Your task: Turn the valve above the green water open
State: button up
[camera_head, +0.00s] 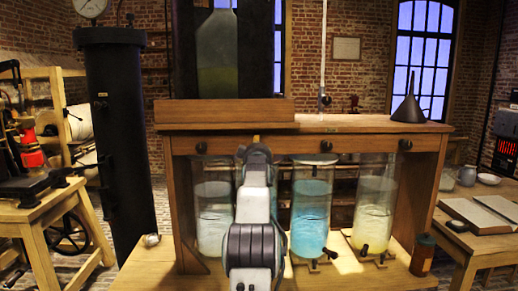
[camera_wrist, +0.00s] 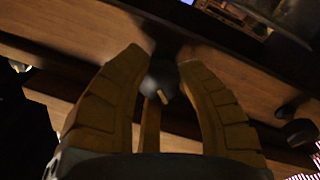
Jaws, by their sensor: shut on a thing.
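A row of dark valve knobs runs along the front rail of the wooden stand (camera_head: 300,145), with glass jars below. My arm covers the second position from the left, so the valve there and most of the jar below it are hidden in the head view. No clearly green jar shows; the visible ones hold whitish (camera_head: 213,225), turquoise (camera_head: 311,215) and pale yellow (camera_head: 373,215) water. In the wrist view my gripper (camera_wrist: 165,65) has its two fingers closed around a dark valve knob (camera_wrist: 160,82) with a small light pointer. The valve's exact angle is hard to read.
Other knobs sit on the rail at left (camera_head: 201,147), centre right (camera_head: 325,146) and right (camera_head: 405,144). A large bottle (camera_head: 217,60) with dull green liquid and a funnel (camera_head: 409,105) stand on top. A brown container (camera_head: 422,255) stands at the lower right.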

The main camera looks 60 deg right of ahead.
jog(key=o, duration=0.8)
jog(key=shift+w+a+r, duration=0.15)
jog(key=shift+r, duration=0.3)
jog(key=o, duration=0.3)
jog(key=shift+f, duration=0.15)
jog(key=shift+o, duration=0.4)
jog(key=shift+f, duration=0.1)
jog(key=shift+f, duration=0.1)
jog(key=v, duration=1.2)
